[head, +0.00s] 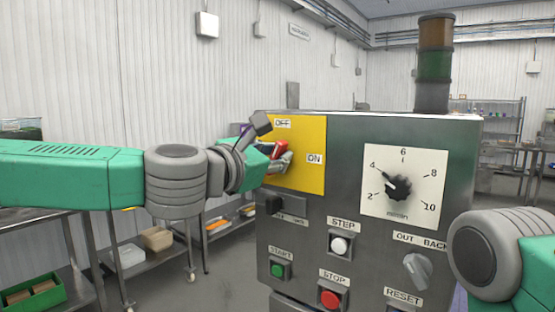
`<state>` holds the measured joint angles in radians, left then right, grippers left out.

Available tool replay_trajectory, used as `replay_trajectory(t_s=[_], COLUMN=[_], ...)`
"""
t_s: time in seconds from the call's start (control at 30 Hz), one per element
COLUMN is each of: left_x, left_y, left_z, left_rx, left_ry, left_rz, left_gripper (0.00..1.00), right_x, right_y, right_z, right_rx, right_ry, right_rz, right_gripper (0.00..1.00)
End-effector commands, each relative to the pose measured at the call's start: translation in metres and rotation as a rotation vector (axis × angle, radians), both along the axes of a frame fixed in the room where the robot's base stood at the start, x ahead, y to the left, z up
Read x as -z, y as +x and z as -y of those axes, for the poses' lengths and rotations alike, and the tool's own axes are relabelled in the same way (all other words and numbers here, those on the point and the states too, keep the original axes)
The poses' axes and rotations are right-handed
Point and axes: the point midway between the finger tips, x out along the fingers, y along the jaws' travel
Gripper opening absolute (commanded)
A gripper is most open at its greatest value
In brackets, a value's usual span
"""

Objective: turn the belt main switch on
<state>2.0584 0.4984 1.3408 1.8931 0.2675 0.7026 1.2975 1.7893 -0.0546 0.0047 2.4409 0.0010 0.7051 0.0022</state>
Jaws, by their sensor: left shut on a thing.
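The belt main switch is a red handle (277,146) on a yellow plate (312,178) at the upper left of the grey control box. The plate reads OFF at its top and ON at its right. My left gripper (280,160) reaches in from the left and is shut on the red handle. The gripper hides much of the handle, so its exact angle is hard to tell. My right arm shows at the lower right edge, but its gripper is outside the picture.
The control box (375,140) also carries a speed dial (397,187), a green START button (278,269), a red STOP button (329,298), a white STEP button (339,245) and an OUT/BACK selector (417,270). A signal tower (435,65) stands behind it.

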Motion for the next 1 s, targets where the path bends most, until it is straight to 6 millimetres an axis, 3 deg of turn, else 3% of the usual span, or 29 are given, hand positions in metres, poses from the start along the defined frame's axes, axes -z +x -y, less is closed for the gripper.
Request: replay_trajectory(t_s=[1.0], left_x=[0.011], left_y=[-0.005], left_z=[0.006], left_rx=[0.009], left_ry=[0.756], left_rz=[0.542], left_gripper=[0.0], right_x=[0.018], right_y=[0.0], right_z=[0.0], right_rx=[0.0], right_ry=[0.0], right_rz=[0.0], right_gripper=[0.0])
